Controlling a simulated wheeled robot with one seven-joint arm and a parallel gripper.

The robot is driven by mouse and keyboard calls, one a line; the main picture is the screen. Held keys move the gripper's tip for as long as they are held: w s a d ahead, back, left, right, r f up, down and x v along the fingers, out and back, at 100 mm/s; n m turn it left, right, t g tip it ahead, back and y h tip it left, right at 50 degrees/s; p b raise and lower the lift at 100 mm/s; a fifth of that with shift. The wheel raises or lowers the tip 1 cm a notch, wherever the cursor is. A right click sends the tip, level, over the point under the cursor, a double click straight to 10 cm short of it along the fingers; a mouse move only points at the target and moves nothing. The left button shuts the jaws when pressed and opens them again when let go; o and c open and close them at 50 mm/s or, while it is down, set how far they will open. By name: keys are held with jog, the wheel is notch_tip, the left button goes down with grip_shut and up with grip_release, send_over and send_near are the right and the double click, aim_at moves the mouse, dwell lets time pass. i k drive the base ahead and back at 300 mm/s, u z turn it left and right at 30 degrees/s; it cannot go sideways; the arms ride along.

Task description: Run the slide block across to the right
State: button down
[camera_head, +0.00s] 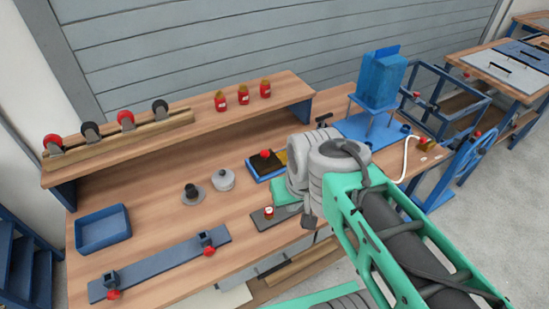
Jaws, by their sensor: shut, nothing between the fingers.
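No part is plainly marked as the slide block. One candidate is a dark block with a red knob (265,154) on a blue base (262,176), with a yellow strip at its right, partly behind my arm. A dark flat plate (283,216) with a small red-and-white piece (268,212) lies nearer the front edge. A long blue-grey bar (160,265) with red-knobbed clamps (207,243) lies at front left. My gripper (309,222) is a small dark shape below my wrist, by the plate's right end. It looks shut and empty; contact cannot be told.
A blue tray (103,230) stands at left and round grey parts (223,180) mid-bench. A raised shelf (180,130) at the back carries red jars (243,95) and knobbed rollers. A blue press (382,80) and handwheel (474,148) stand at right. The wood left of my wrist is partly clear.

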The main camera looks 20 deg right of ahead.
aim_at(263, 162)
jog(key=u, duration=2.5)
jog(key=k, duration=0.9)
jog(key=z, duration=0.9)
jog(key=i, duration=0.5)
